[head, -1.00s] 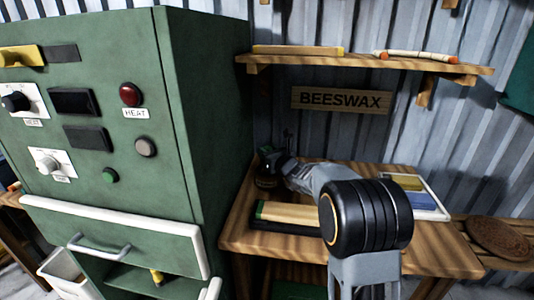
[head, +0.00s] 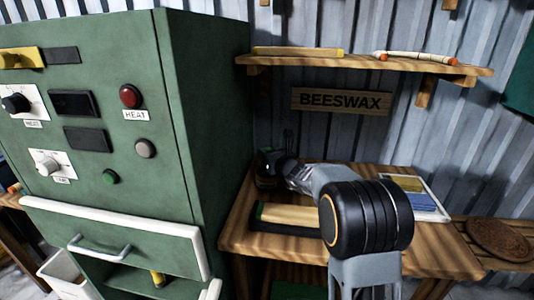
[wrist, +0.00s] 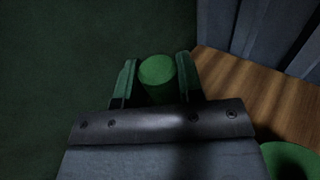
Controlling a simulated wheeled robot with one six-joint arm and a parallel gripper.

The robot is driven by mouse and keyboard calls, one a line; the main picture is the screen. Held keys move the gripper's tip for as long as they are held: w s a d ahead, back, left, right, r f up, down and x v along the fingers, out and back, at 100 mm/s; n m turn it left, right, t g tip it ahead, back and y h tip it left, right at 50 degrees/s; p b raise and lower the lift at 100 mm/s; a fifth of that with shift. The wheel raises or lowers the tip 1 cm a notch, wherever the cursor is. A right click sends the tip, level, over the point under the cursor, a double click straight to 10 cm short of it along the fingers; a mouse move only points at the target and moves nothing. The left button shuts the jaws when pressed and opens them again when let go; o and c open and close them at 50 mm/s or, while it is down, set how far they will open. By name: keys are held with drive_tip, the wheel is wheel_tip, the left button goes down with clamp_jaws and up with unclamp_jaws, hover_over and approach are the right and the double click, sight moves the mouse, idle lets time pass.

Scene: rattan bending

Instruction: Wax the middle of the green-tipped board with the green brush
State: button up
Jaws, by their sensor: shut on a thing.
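The green-tipped board (head: 298,216) is pale and lies on the wooden table, its green end (head: 260,211) to the left. My gripper (head: 268,163) is behind the board's left end, at the table's back-left edge by the green cabinet. In the wrist view, my gripper (wrist: 157,82) is shut on the green brush (wrist: 157,71), of which only a round green handle end shows between the fingers. The brush's bristles are hidden. A green rounded thing (wrist: 290,157) at the lower right of the wrist view is too cut off to identify.
The green cabinet (head: 214,120) stands close to the left. A white-rimmed tray (head: 440,205) with yellow and blue blocks is at the table's right. A shelf (head: 365,63) with rods hangs above a BEESWAX sign (head: 341,100). The table's front right (head: 440,258) is bare.

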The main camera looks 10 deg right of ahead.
drive_tip(key=shift+r+p, duration=1.75)
drive_tip(key=shift+r, duration=1.7)
